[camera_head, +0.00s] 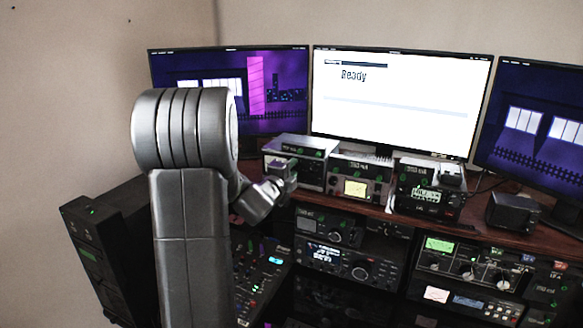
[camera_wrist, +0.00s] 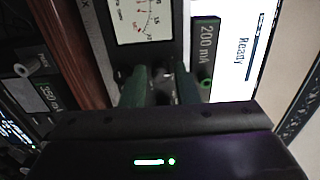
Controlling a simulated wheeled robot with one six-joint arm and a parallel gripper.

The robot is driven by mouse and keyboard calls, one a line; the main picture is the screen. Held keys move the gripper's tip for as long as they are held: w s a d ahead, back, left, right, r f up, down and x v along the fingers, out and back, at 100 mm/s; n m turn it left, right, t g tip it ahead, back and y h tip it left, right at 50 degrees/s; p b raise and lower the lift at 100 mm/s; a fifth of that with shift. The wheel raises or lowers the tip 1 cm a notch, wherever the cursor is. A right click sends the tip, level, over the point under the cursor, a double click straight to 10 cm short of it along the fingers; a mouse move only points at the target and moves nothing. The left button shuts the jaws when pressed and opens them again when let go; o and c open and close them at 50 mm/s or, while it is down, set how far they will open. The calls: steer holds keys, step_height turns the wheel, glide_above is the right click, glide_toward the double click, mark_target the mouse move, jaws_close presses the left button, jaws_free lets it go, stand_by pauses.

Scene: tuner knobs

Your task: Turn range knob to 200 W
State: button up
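My gripper (camera_head: 283,174) is in front of the left box (camera_head: 302,146) on the desk shelf, below the left and middle monitors. In the wrist view its two greenish fingers (camera_wrist: 160,84) stand apart, pointing at a dark panel below a white analog meter (camera_wrist: 143,20). Small, dim details with light spots show between the fingertips. I cannot make out the range knob or its pointer there, and the fingers cover part of the panel. A "200 mA" label (camera_wrist: 205,42) is to the right of the fingers, with a green-ringed jack (camera_wrist: 206,83) under it.
More boxes stand along the wooden shelf (camera_head: 480,213), including one with a yellowish display (camera_head: 355,188) and one with a lit screen (camera_head: 426,196). Racked radios (camera_head: 345,262) fill the space below. The middle monitor (camera_head: 400,105) reads "Ready" and rises close behind the boxes.

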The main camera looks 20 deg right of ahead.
steer(key=shift+w+d, duration=0.1)
steer(key=shift+d, duration=0.05)
jaws_close()
